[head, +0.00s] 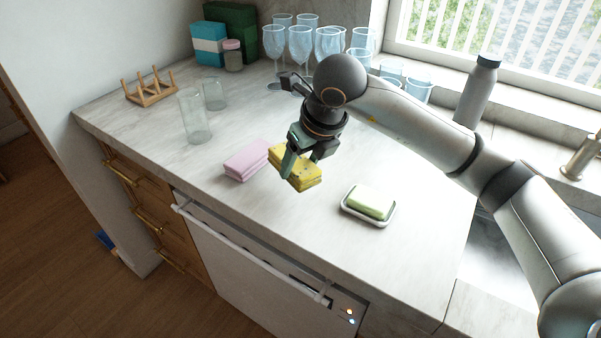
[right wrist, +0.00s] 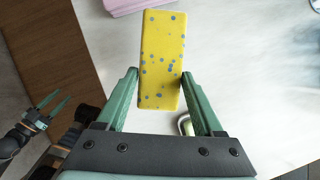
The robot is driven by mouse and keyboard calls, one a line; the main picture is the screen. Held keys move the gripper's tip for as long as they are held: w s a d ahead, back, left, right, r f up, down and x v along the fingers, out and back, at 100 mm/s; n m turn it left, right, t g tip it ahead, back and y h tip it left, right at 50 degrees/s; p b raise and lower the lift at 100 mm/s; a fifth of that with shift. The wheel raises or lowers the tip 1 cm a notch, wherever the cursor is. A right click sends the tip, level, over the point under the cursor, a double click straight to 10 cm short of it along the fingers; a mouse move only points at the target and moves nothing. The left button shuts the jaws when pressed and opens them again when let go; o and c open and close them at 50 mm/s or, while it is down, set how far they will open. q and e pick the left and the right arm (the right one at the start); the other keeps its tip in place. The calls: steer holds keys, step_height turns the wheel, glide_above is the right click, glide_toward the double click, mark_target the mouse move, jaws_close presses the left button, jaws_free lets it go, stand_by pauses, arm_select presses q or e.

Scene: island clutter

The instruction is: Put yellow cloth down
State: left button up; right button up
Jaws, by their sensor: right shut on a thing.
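The yellow cloth (head: 296,171), folded and dotted with blue, is in my right gripper (head: 303,153) near the front of the counter. In the right wrist view the yellow cloth (right wrist: 162,60) lies between the two green fingertips (right wrist: 160,85). I cannot tell whether its underside touches the counter. A folded pink cloth (head: 247,160) lies just to its left and shows at the top of the right wrist view (right wrist: 125,5). My left gripper (right wrist: 50,110) shows at the left of the right wrist view, low beside the counter, its fingers apart and empty.
A white dish (head: 347,209) with a green and white sponge (head: 370,202) is to the right. Two clear glasses (head: 194,117) and a wooden rack (head: 149,88) stand at left. Several blue stemmed glasses (head: 300,42) stand behind. The counter's front edge is close.

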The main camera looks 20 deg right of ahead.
steer(key=shift+w+f, duration=0.15)
steer(key=shift+f, duration=0.15)
steer(key=f, duration=0.3)
steer(key=shift+w+f+p, duration=0.15)
steer(key=shift+w+p, duration=0.05)
steer(key=shift+p, duration=0.1)
steer(key=shift+f, duration=0.1)
steer(key=shift+f+b, duration=0.3)
steer(key=shift+b, duration=0.1)
steer(key=o, duration=1.1)
steer(key=shift+r, duration=0.1)
steer(key=o, duration=0.4)
steer(key=shift+r, duration=0.1)
